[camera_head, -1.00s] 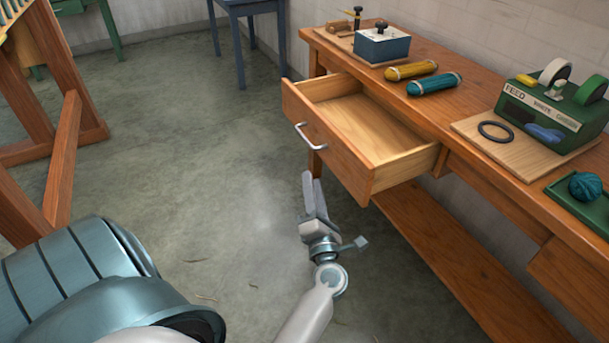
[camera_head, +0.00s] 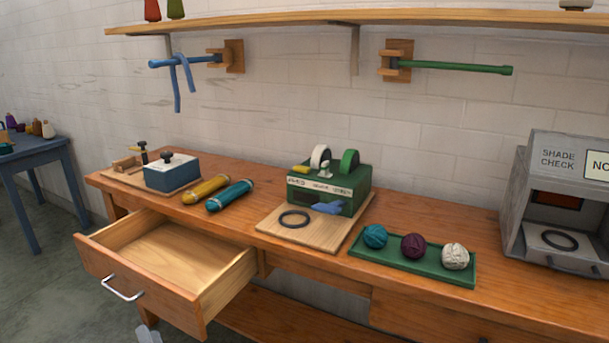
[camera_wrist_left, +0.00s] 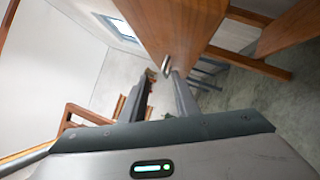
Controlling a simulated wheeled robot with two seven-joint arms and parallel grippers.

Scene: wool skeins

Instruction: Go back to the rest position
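My left gripper (camera_head: 148,334) shows only as a grey tip at the bottom edge of the head view, in front of and below the open drawer. In the left wrist view its two fingers (camera_wrist_left: 164,82) stand apart with nothing between them. The wooden drawer (camera_head: 165,265) is pulled out of the bench and empty. Its metal handle (camera_head: 122,290) is clear of the gripper in the head view; it appears beyond the fingertips in the wrist view (camera_wrist_left: 166,65). My right gripper is not in view.
The wooden bench (camera_head: 420,307) carries a blue box (camera_head: 172,173), yellow and teal skeins (camera_head: 230,195), a green tape dispenser (camera_head: 330,188), a green tray (camera_head: 410,264) with three wool balls and a grey shade-check booth (camera_head: 565,200). Wall pegs and a shelf (camera_head: 300,20) are above.

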